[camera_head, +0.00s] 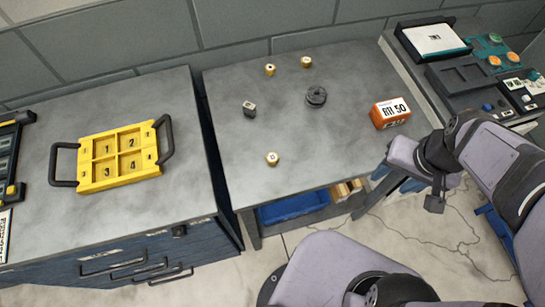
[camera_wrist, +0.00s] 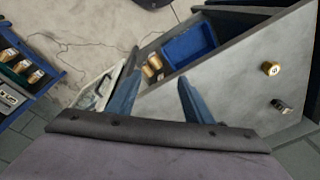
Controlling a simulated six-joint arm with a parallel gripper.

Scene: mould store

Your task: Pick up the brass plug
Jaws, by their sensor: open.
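Three small brass pieces stand on the grey middle table in the head view: a front one (camera_head: 272,159), a back left one (camera_head: 270,70) and a back right one (camera_head: 306,62). I cannot tell for sure which is the brass plug. One brass piece also shows at the right of the wrist view (camera_wrist: 271,69), apart from my fingers. My gripper (camera_head: 394,180) is at the table's front right edge, well right of the front brass piece. In the wrist view its blue fingers (camera_wrist: 155,97) are spread and empty.
The table (camera_head: 228,165) also holds a dark grey block (camera_head: 249,107), a black spool-like part (camera_head: 316,96) and an orange box (camera_head: 390,113). A yellow numbered tray (camera_head: 118,180) is on the left bench. A blue bin (camera_head: 295,208) sits below the table.

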